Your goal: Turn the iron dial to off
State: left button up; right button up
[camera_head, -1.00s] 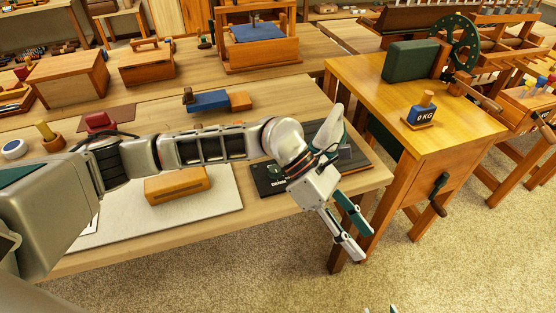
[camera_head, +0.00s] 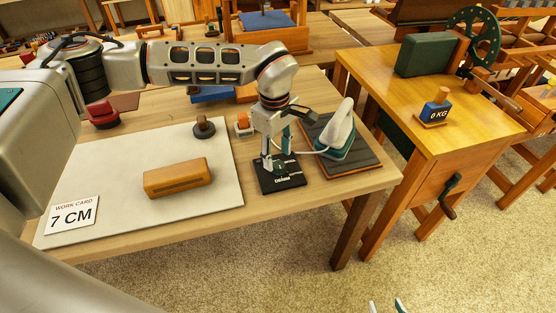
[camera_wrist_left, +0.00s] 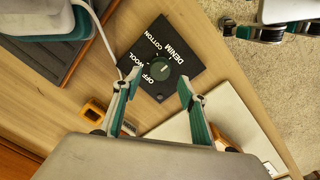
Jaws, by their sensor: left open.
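The iron dial is a dark green round knob (camera_wrist_left: 158,68) on a black plate (camera_wrist_left: 190,63) marked DENIM, COTTON, WOOL and OFF. The plate (camera_head: 291,183) lies on the bench near its right end. I cannot surely read where the knob points. My left gripper (camera_wrist_left: 160,88) is open, its fingers pointing down above the dial, one on each side of the knob in the wrist view. In the head view my left gripper (camera_head: 277,163) partly hides the knob. My right gripper (camera_head: 386,306) shows only its two separated tips at the bottom edge.
A white and green iron (camera_head: 338,132) stands on a dark rest (camera_head: 352,165) just right of the dial, its cord close to my left gripper. A wooden block (camera_head: 178,178) and a work card reading 7 CM (camera_head: 72,214) lie on the pale mat (camera_head: 120,165) to the left.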

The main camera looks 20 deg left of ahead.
aim_at(278, 164)
pick_arm(q)
jog(key=shift+f, duration=1.5)
jog(key=shift+d, duration=0.1)
jog(key=shift+c, duration=0.4)
jog(key=c, duration=1)
